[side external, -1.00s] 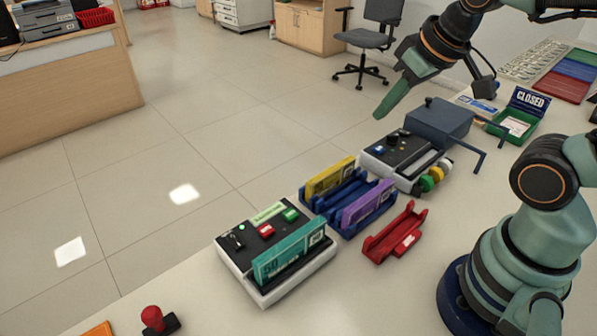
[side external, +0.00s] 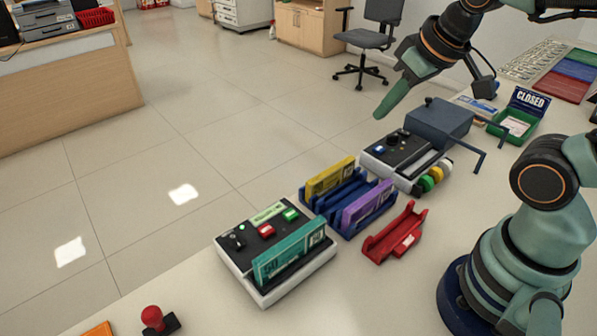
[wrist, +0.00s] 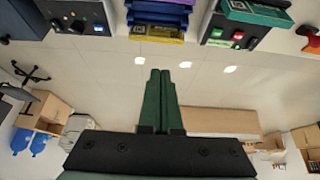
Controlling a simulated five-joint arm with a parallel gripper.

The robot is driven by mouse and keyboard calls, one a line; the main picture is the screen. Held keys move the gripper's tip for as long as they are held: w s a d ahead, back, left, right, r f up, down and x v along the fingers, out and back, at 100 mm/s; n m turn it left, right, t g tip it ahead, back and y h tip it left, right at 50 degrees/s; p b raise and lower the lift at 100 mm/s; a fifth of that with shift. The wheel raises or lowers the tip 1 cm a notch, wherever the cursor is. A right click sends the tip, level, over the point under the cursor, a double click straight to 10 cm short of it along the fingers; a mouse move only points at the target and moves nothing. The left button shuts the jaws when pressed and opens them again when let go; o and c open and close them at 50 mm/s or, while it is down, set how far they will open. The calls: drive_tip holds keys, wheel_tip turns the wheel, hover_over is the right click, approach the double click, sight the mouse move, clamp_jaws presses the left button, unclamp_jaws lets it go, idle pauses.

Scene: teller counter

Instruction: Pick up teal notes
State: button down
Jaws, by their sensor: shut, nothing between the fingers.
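The teal notes (side external: 290,252) stand upright as a bundle along the front of a black and white counting machine (side external: 235,262) at the counter's near left. They also show at the top right of the wrist view (wrist: 258,12). My gripper (side external: 380,113) is shut and empty, raised in the air up and to the right, well apart from the notes. In the wrist view its green fingers (wrist: 160,75) are pressed together over the floor.
Blue holders (side external: 345,222) carry yellow notes (side external: 330,178) and purple notes (side external: 368,203). A red empty holder (side external: 396,234) lies to their right. A second machine (side external: 398,158) and a dark blue box (side external: 437,120) stand behind. A red stamp (side external: 152,318) sits near the front edge.

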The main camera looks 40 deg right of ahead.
drive_tip(key=c, duration=0.7)
unclamp_jaws()
drive_tip(key=n+g, duration=0.6)
drive_tip(key=n, duration=1.2)
hover_over(291, 239)
wheel_tip(291, 239, down, 7)
drive_tip(key=f, duration=0.6)
drive_tip(key=shift+s+f, duration=0.1)
drive_tip(key=shift+s, duration=0.3)
drive_tip(key=shift+w+f, duration=0.2)
drive_tip(key=shift+f, duration=1.2)
drive_tip(key=shift+w+f, duration=0.15)
drive_tip(key=shift+f, duration=1.2)
